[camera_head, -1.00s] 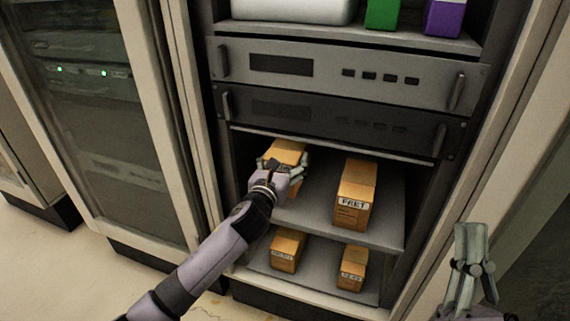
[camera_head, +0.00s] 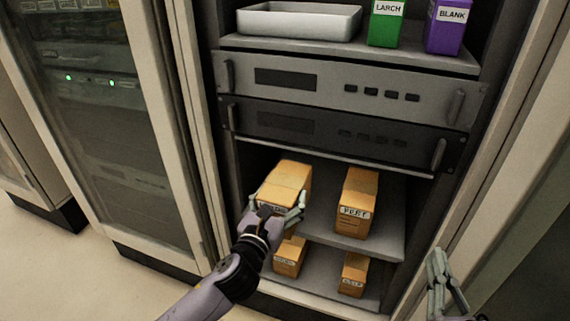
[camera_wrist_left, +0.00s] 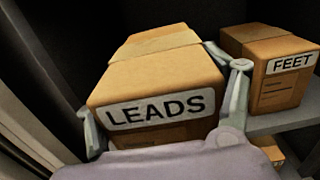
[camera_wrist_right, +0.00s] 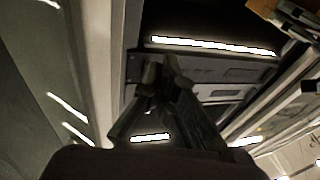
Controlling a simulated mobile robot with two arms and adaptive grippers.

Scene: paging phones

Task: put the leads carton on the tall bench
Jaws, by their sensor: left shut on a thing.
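The leads carton (camera_head: 287,178) is an orange-brown box with a white label. In the left wrist view its label reads LEADS on the carton (camera_wrist_left: 160,80). My left gripper (camera_head: 277,206) is shut on it, one finger on each side, at the front of the rack's middle shelf. In the left wrist view the fingers of my left gripper (camera_wrist_left: 165,120) flank the carton. Whether its base touches the shelf is hidden. My right gripper (camera_head: 438,285) hangs empty at the lower right; its fingers look close together. The tall bench is not in view.
The FEET carton (camera_head: 357,203) stands right of the leads carton on the same shelf (camera_head: 388,217). Two smaller cartons (camera_head: 290,256) (camera_head: 353,274) stand on the shelf below. A white tray (camera_head: 299,21), a green LARCH box (camera_head: 385,22) and a purple BLANK box (camera_head: 447,25) stand above. Door frames flank the rack.

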